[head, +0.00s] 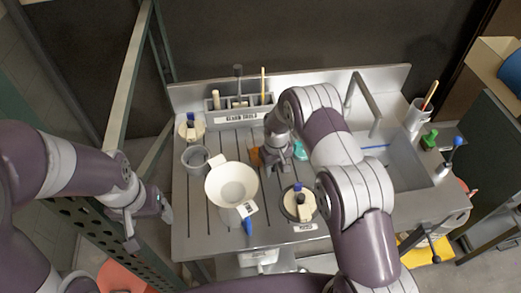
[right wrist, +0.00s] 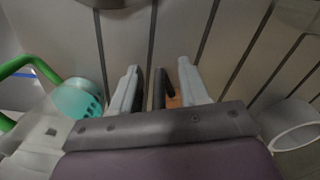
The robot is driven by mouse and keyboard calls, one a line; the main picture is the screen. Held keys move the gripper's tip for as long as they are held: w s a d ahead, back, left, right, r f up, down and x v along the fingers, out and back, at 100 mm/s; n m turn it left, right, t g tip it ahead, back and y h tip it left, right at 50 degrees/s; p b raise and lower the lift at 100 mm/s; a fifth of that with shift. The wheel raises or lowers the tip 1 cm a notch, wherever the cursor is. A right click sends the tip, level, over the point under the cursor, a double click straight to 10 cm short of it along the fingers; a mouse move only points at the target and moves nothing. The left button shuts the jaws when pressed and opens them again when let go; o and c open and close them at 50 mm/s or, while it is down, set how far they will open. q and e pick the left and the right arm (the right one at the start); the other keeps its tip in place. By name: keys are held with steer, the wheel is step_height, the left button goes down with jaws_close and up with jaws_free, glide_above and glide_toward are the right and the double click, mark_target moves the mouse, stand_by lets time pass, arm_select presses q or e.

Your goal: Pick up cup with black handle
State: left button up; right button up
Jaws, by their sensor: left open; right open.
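A dark handle-like piece (right wrist: 158,88) lies between my right fingertips in the right wrist view, next to a small orange-brown part (right wrist: 174,100). I cannot tell whether it belongs to a cup. My right gripper (head: 279,160) is open, pointing down close over the counter; it also shows in the right wrist view (right wrist: 158,75). An orange-brown item (head: 254,157) shows just left of it in the head view, partly hidden. My left gripper (head: 150,221) is open and empty, left of the counter. A grey cup (head: 196,160) stands on the counter; no black handle shows on it.
A white bowl (head: 222,188) stands left of my right gripper. A teal item (head: 300,149) is to its right; it also shows in the wrist view (right wrist: 80,100). A tool holder (head: 237,117) stands at the back, a sink (head: 405,170) to the right.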

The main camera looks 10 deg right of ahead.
steer(key=shift+r, duration=0.1)
jaws_close()
